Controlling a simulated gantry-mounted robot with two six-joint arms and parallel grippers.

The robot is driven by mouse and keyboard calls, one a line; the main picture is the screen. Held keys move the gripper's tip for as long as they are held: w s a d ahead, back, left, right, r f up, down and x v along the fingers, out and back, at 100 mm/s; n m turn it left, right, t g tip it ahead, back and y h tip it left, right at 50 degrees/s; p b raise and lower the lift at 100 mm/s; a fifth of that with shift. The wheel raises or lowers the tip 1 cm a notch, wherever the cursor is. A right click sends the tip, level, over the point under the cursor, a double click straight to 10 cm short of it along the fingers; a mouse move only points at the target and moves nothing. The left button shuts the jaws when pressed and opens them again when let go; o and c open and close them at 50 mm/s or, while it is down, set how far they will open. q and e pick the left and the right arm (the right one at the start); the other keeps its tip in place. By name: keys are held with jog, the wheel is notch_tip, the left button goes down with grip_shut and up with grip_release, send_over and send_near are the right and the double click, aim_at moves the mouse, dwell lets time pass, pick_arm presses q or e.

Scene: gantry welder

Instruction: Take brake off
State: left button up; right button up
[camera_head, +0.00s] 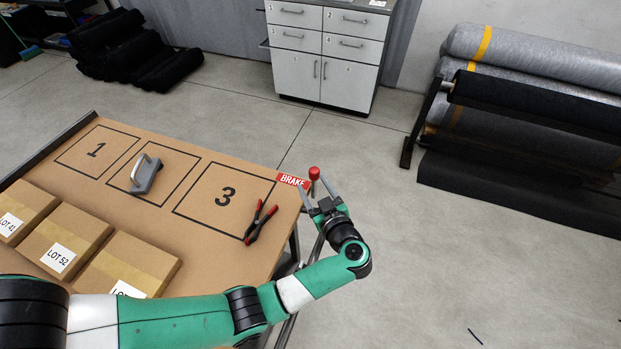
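A red ball-shaped brake knob (314,173) stands at the far right corner of the cart, beside a red label reading BRAKE (292,180). My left gripper (315,184) reaches the knob from the near right side. Its two grey fingers are spread, with a gap between them, and their tips are close to the knob. I cannot tell whether either finger touches it. The lower part of the brake lever is partly hidden by the gripper. My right gripper is not in view.
The cart's brown top (150,215) carries a grey handled block (146,174), red-handled pliers (261,222) and several cardboard boxes (66,240). A white cabinet (325,55) stands behind, and a rack of rolls (530,100) at right. Floor right of the cart is open.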

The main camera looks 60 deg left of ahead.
pick_arm(q)
jog(key=p+v, duration=0.1)
jog(key=v, duration=0.7)
jog(key=shift+d+r, duration=0.15)
jog(key=shift+d, duration=0.15)
